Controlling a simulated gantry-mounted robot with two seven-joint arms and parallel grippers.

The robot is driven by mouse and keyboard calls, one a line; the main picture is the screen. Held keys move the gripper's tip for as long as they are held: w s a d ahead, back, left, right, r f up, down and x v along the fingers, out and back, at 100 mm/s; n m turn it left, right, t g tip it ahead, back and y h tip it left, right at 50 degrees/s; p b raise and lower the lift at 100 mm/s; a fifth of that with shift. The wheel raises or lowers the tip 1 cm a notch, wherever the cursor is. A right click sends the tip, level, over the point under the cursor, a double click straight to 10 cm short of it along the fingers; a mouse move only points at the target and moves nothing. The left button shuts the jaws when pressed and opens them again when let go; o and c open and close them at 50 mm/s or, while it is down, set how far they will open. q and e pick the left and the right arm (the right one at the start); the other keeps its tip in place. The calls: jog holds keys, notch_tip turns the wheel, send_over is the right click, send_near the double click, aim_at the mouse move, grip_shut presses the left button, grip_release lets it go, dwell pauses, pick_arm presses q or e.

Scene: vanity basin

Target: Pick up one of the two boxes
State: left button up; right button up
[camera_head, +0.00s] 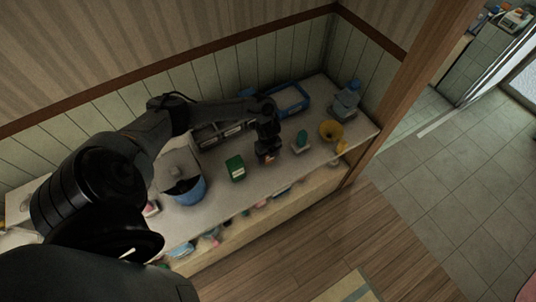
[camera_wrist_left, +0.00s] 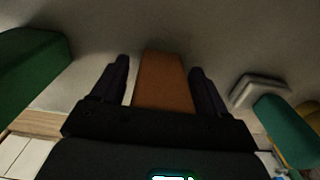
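A green box (camera_head: 236,168) stands on the vanity counter, left of my left gripper (camera_head: 266,154) in the head view. It also shows at the left edge of the left wrist view (camera_wrist_left: 28,68). An orange-brown box (camera_wrist_left: 161,82) lies between the two fingers of my left gripper (camera_wrist_left: 160,80) in the left wrist view. The fingers are apart, with a visible gap on the left side of the box. In the head view the gripper mostly hides this box. My right gripper is in neither view.
A blue pot (camera_head: 189,192) stands left of the green box. A teal item (camera_head: 302,139) stands close right of the gripper, then a yellow funnel-shaped item (camera_head: 330,131). A blue tray (camera_head: 291,99) lies behind. Bare counter lies between the green box and the front edge.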

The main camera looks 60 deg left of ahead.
pick_arm(q)
jog(key=c, duration=1.1)
jog(key=shift+r, duration=0.2)
jog(key=shift+c, duration=0.2)
jog(key=shift+r, duration=0.55)
notch_tip(320, 180, up, 2)
jog(key=shift+w+r+b, duration=0.1)
jog(key=shift+r+b, duration=0.15)
jog(key=shift+b, duration=0.05)
jog(key=w+d+r+p, duration=0.2)
jog(key=w+d+r, duration=0.2)
jog(key=d+r, duration=0.3)
jog(key=d, duration=0.4)
jog(key=shift+w, duration=0.1)
